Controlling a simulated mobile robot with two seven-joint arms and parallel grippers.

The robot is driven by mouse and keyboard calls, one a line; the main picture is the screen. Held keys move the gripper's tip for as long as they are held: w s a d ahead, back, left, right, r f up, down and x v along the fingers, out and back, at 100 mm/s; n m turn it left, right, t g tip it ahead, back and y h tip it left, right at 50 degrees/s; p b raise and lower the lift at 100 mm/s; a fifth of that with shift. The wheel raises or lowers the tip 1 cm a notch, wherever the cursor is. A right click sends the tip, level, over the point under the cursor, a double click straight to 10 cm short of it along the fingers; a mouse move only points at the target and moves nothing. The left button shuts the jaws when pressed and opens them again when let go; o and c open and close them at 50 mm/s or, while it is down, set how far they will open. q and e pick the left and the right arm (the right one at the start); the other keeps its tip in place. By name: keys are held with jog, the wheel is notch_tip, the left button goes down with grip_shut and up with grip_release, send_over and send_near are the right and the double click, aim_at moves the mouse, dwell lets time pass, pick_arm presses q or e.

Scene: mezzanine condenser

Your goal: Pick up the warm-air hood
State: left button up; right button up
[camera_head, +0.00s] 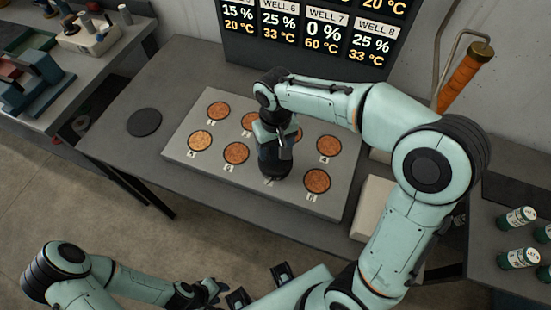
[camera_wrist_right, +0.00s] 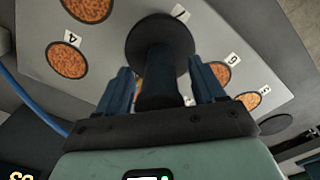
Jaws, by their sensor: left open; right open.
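The warm-air hood, a dark piece with a round flange and a narrower stem (camera_wrist_right: 162,75), stands on the grey well plate (camera_wrist_right: 275,60) beside the label 7 in the right wrist view. It also shows as a dark cylinder (camera_head: 271,162) under my right arm in the head view. My right gripper (camera_wrist_right: 163,85) is open, with one blue finger on each side of the stem and a visible gap on both sides. The hood hides the well beneath it. My left gripper (camera_head: 212,290) is open and empty at the bottom of the head view, away from the plate.
The plate has several round orange-brown wells (camera_head: 236,153). A black disc (camera_head: 144,122) lies on the table to its left. A display panel (camera_head: 320,35) stands behind, reading 0% and 60 °C for well 7. An orange handle (camera_head: 466,77) rises at back right; green-and-white jars (camera_head: 518,258) stand lower right.

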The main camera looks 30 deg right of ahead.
grip_shut()
notch_tip(320, 180, up, 10)
jog(key=shift+p, duration=0.7)
pick_arm(q)
jog(key=shift+w+r, duration=0.6)
jog(key=shift+r, duration=0.3)
pick_arm(e)
jog(key=shift+r, duration=0.1)
